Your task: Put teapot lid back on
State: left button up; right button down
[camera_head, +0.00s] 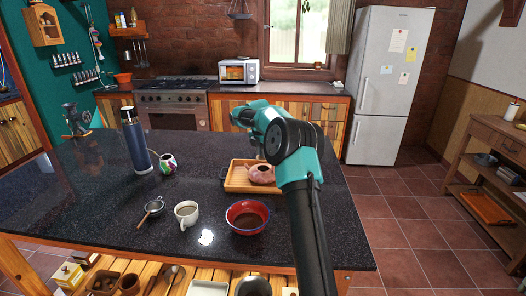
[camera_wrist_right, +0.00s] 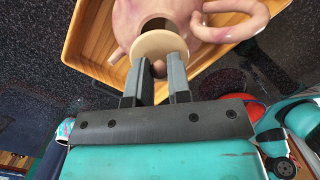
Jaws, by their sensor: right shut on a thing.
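The pinkish teapot (camera_head: 262,176) sits on a wooden tray (camera_head: 232,187) on the dark counter. In the right wrist view the teapot (camera_wrist_right: 122,22) shows its dark round opening, and its handle curves to the right. My right gripper (camera_wrist_right: 158,72) is shut on the knob of the tan, round lid (camera_wrist_right: 160,44). The lid overlaps the near edge of the opening in that view, leaving part of the opening uncovered; I cannot tell whether it touches the teapot. In the head view my right arm hides the lid and fingers. My left gripper is not in view.
A red-rimmed bowl (camera_head: 247,215), a white cup (camera_head: 187,214) and a strainer (camera_head: 151,209) stand in front of the tray. A dark blue flask (camera_head: 135,140) and a small colourful pot (camera_head: 168,163) stand to the left. The counter's left part is mostly clear.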

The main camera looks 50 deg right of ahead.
jog(key=shift+f, duration=1.05)
jog(key=shift+f, duration=1.35)
dwell(1.9)
jog(key=c, duration=1)
grip_release()
jog(key=shift+r, duration=0.1)
jog(key=r, duration=0.5)
jog(key=a+r, duration=0.1)
jog(key=r, duration=0.5)
jog(key=a+r, duration=0.1)
jog(key=r, duration=0.5)
jog(key=shift+w+r, duration=0.1)
jog(key=shift+w, duration=0.2)
jog(key=shift+a, duration=0.1)
